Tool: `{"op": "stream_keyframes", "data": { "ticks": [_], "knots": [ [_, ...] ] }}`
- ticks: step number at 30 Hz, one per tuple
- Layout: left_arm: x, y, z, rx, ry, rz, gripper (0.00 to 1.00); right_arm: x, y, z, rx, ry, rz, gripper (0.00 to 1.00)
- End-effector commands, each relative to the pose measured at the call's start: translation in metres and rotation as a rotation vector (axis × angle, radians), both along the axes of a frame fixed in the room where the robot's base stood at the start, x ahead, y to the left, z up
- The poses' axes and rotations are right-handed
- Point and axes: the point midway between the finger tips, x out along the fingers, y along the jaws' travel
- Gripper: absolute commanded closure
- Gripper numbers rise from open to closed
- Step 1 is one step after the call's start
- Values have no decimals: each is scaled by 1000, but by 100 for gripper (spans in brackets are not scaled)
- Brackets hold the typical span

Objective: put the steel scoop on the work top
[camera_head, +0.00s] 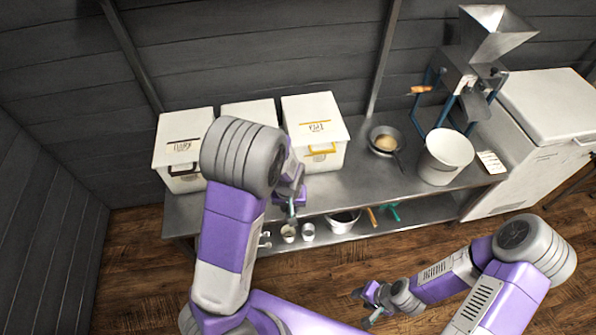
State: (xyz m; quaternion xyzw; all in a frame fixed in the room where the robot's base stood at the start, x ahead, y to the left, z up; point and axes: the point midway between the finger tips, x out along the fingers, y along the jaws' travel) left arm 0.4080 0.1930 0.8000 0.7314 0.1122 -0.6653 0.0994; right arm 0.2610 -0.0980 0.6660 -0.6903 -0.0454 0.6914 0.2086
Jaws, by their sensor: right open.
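The steel work top (350,168) runs along the back wall. I cannot clearly pick out the steel scoop. A dark round pan (384,140) with a beige content and a dark handle sits on the work top. Small pale cups (308,232) stand on the lower shelf. My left gripper (291,212) is at the front edge of the work top, above the cups and partly hidden by my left arm; its jaws are too small to read. My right gripper (371,301) is open, low over the floor in front of the shelf.
Three white lidded bins stand at the left of the work top; the right one (317,130) has a yellow latch. A grain mill (470,75), a white bucket (445,157) and a white chest (540,125) are at the right. A dark bowl (342,222) sits on the shelf.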

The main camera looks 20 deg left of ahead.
Motion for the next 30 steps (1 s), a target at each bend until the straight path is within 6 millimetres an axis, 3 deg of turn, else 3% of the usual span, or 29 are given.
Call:
{"op": "stream_keyframes", "data": {
  "ticks": [1,6,12,30],
  "knots": [
    [1,11,-25,5,3,49,100,0,0,-12,0,0,0,57],
    [8,41,-68,2,0,175,100,0,0,-28,0,0,1,57],
    [11,62,-92,-1,-2,243,100,0,0,-37,0,0,1,57],
    [10,64,-175,-4,-1,249,100,0,0,-75,0,0,1,57]
  ]
}}
